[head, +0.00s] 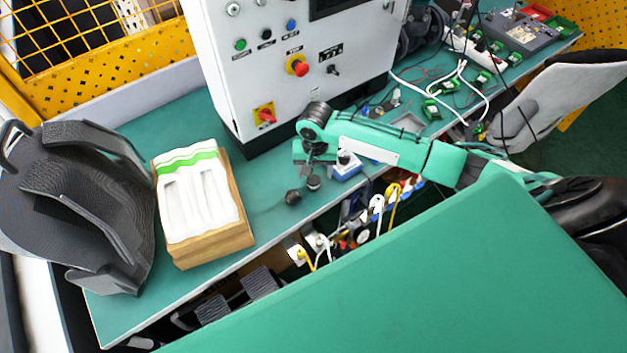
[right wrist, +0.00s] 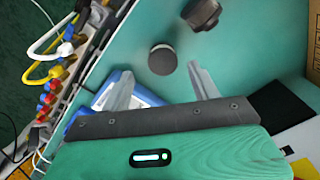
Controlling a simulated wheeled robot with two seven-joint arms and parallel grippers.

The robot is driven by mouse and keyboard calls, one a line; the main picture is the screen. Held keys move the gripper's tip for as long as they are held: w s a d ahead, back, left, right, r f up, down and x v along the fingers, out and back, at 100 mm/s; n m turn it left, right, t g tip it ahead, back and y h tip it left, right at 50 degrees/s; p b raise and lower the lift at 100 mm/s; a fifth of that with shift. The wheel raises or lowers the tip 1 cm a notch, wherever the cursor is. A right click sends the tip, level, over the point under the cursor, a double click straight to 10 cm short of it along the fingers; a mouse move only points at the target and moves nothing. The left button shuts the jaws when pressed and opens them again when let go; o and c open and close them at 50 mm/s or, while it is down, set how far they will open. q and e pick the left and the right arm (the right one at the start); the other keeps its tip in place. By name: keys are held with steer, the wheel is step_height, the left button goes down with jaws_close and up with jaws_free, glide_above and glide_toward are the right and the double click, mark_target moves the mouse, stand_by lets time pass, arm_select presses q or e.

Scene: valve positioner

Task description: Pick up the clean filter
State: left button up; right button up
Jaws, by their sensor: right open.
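Two small dark round pieces lie on the green bench and may be filters; I cannot tell which one is clean. One dark piece (head: 292,197) is nearer the wooden box; it shows at the top of the right wrist view (right wrist: 201,13). The other dark piece (head: 313,183) is close by; it shows just beyond and between my fingers in the right wrist view (right wrist: 163,59). My right gripper (right wrist: 160,80) is open and empty, pointing down over the bench near this second piece. My left gripper is not in view.
A blue and white box (head: 347,170) sits beside my right gripper, partly behind one finger in the right wrist view (right wrist: 142,93). A wooden box with a white slotted insert (head: 242,236) stands left. A control cabinet (head: 240,85) stands behind. Cables and connectors (head: 377,203) line the bench's front edge.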

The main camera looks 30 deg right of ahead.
mark_target(313, 179)
steer(key=f, duration=0.1)
steer(key=f+p, duration=0.1)
steer(key=f, duration=0.2)
steer(key=shift+a+f, duration=0.25)
steer(key=shift+f, duration=0.15)
steer(key=c, duration=1.1)
steer(key=shift+r, duration=0.1)
